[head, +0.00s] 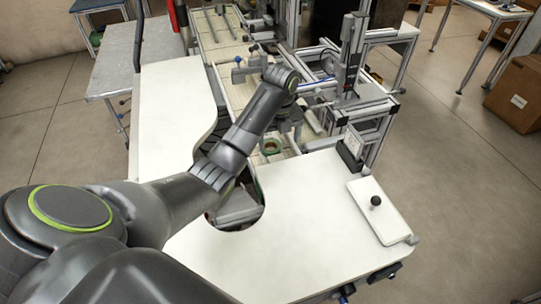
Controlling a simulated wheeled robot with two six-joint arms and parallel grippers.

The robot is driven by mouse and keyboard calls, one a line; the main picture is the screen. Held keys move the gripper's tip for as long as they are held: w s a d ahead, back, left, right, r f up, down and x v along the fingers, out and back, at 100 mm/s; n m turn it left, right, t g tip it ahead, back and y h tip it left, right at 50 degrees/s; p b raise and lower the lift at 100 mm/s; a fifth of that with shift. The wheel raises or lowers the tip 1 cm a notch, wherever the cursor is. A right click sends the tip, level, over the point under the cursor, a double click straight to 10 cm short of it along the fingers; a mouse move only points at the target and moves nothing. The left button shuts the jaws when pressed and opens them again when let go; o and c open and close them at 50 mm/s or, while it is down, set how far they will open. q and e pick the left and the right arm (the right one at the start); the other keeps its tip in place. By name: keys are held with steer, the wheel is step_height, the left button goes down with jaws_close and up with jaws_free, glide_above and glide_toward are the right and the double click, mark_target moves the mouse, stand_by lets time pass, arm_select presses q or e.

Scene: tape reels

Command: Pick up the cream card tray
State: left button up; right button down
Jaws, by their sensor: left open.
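I cannot single out the cream card tray for certain. A flat cream rectangular piece (383,222) with a black ball knob lies on the right part of the white worktop. Cream surfaces (222,38) with thin rails also show in the machine line at the back. My left arm comes in from the left and reaches over the gap in the worktop to the machine. My left gripper (288,124) is open at its end, beyond the wrist, largely hidden by the wrist and far from the knobbed piece. My right gripper is out of view.
A metal frame with an upright slide (350,60) stands right of my left gripper. The worktop's front middle is clear. Cardboard boxes (515,95) stand at the far right.

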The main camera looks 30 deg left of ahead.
mark_target(278, 160)
arm_select(q)
step_height(278, 160, down, 4)
steer(key=b, duration=0.2)
steer(key=shift+s+r+b, duration=0.1)
steer(key=shift+r+b, duration=0.1)
steer(key=shift+b, duration=0.2)
steer(key=shift+f+b, duration=0.5)
steer(key=shift+f, duration=0.05)
steer(key=shift+f+b, duration=0.4)
steer(key=shift+b, duration=0.1)
steer(key=shift+a+f+b, duration=0.2)
steer(key=shift+f+b, duration=0.55)
steer(key=shift+f, duration=0.25)
steer(key=shift+w+f+p, duration=0.2)
steer(key=shift+f+p, duration=0.2)
steer(key=shift+f, duration=0.75)
steer(key=c, duration=0.9)
steer(key=shift+o, duration=0.2)
steer(key=shift+r, duration=0.1)
